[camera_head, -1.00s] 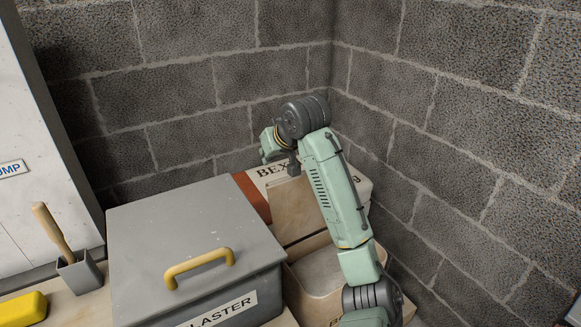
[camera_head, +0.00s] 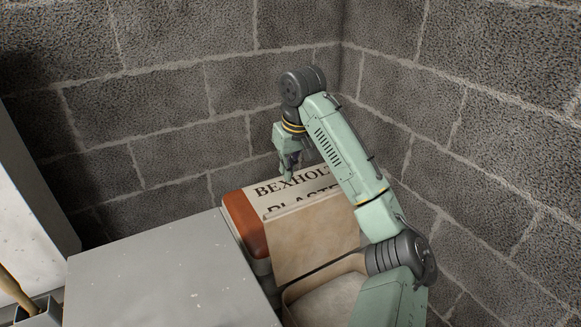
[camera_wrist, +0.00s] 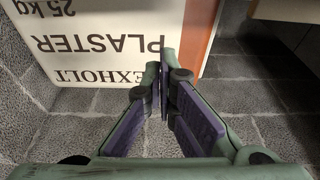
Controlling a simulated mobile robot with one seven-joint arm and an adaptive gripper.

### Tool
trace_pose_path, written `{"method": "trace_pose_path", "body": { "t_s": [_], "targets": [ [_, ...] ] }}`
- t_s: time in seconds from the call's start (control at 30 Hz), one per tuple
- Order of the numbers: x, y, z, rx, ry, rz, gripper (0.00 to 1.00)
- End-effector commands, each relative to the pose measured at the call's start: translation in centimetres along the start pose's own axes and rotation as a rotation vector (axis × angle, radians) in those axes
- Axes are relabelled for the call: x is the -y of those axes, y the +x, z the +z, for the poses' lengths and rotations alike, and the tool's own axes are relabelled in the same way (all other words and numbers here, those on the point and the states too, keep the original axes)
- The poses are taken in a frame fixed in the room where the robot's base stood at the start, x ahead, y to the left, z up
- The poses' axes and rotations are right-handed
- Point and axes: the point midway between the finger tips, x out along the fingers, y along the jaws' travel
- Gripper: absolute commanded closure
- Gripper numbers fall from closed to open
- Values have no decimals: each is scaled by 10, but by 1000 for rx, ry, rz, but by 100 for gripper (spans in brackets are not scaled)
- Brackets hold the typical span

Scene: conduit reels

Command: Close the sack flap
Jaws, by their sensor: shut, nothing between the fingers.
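The open sack (camera_head: 330,303) sits at the lower middle of the head view, with pale material visible in its mouth. Its tan flap (camera_head: 310,245) stands raised at the far side of the mouth, bare face toward me. My gripper (camera_head: 288,175) is shut and empty, pointing down beyond the flap's top edge, above a white printed surface (camera_head: 275,190) marked BEXHOLT PLASTER. In the wrist view the shut fingers (camera_wrist: 165,80) lie in front of the same print (camera_wrist: 95,45), upside down. I cannot tell whether the fingertips touch it. My arm hides the sack's right side.
A grey box lid (camera_head: 165,275) lies left of the sack. Block walls (camera_head: 150,90) meet in a corner close behind. Open air lies above the sack and lid.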

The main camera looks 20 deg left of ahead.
Motion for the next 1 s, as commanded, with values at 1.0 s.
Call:
{"method": "trace_pose_path", "body": {
  "t_s": [1.0],
  "targets": [
    [0,54,38,-2,0,-1,100]
  ]
}}
